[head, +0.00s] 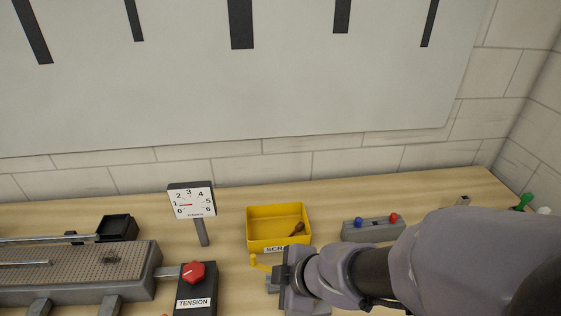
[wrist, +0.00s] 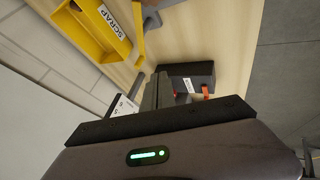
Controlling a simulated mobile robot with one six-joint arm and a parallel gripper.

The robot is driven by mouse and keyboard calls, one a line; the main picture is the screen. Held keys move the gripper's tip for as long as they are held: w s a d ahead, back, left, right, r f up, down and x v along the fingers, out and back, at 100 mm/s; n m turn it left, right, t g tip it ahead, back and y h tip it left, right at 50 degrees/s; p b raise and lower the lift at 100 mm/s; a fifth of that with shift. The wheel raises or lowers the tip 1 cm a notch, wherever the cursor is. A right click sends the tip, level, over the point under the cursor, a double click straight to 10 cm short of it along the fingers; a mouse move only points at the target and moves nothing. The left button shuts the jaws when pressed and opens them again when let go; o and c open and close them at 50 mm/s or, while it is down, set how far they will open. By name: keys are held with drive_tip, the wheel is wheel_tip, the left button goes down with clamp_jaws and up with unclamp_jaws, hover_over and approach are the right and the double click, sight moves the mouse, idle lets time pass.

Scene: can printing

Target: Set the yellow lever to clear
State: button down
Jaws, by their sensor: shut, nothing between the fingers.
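The yellow lever (head: 262,264) shows in the head view just below the yellow scrap bin, with its round knob at the left end. Its grey base is mostly hidden behind my gripper. In the wrist view the lever (wrist: 139,47) is a short yellow stick near the scrap bin, by a grey base (wrist: 160,5). My gripper (head: 279,268) is close to the right of the lever in the head view. In the wrist view my gripper (wrist: 158,90) is shut and empty, with the lever above its tips in the picture. I cannot tell whether they touch. No "clear" mark is readable.
The yellow scrap bin (head: 278,246) holds a small dark object. The tension box (head: 194,301) with a red knob stands left of the lever. A dial gauge (head: 192,200) stands behind it. A grey box with blue and red buttons (head: 373,231) is at the right.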

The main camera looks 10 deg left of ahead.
drive_tip(key=w+a+f+b, duration=0.5)
drive_tip(key=w+f+b, duration=0.2)
drive_tip(key=w+f, duration=0.1)
drive_tip(key=shift+a, duration=0.3)
drive_tip(key=shift+r, duration=0.1)
